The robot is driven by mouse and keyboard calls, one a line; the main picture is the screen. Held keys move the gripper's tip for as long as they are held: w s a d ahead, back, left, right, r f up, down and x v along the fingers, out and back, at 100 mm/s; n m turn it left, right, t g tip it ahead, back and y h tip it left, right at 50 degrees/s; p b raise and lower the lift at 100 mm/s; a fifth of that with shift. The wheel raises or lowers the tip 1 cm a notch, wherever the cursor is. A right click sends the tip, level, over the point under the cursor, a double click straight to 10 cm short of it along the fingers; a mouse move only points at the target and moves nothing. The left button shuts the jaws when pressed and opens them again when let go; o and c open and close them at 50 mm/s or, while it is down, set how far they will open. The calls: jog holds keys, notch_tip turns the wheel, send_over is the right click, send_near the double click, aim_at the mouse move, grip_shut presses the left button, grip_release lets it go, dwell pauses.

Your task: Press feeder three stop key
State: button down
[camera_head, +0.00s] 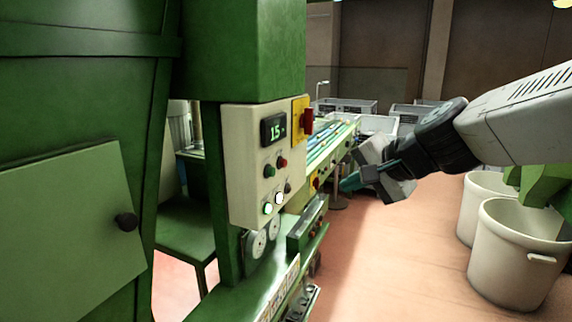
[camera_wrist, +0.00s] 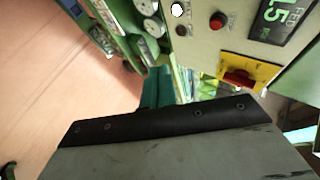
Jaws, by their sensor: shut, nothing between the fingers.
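A red button (camera_head: 283,162) sits below the display, beside a green one (camera_head: 267,171); the red button also shows in the wrist view (camera_wrist: 217,20). I cannot read a label marking any button as feeder three's stop key. My gripper (camera_head: 350,183) is shut and empty, to the right of the panel and apart from it. Its teal fingertips show in the wrist view (camera_wrist: 155,92), below the panel's edge in the picture.
A red rotary switch (camera_head: 306,120) on a yellow plate juts from the panel's right side. A green ledge (camera_head: 300,250) runs below. White bins (camera_head: 515,250) stand at right; the floor (camera_head: 390,270) between is clear.

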aim_at(284, 163)
jog(key=w+m, duration=0.1)
jog(key=w+a+t, duration=0.1)
jog(key=w, duration=0.1)
jog(key=w+a+m, duration=0.1)
jog(key=w, duration=0.1)
jog(key=shift+r+m, duration=0.25)
jog(key=shift+m, duration=0.05)
jog(key=w+a, duration=0.3)
jog(key=a, duration=0.5)
jog(key=shift+a, duration=0.2)
dwell(1.8)
jog(key=shift+w+a, duration=0.15)
jog(key=shift+a, duration=0.15)
jog(key=shift+w+a, duration=0.15)
jog(key=shift+a, duration=0.25)
dwell(0.6)
jog(key=shift+d, duration=0.15)
jog(key=shift+s+d, duration=0.3)
jog(key=shift+d, duration=0.4)
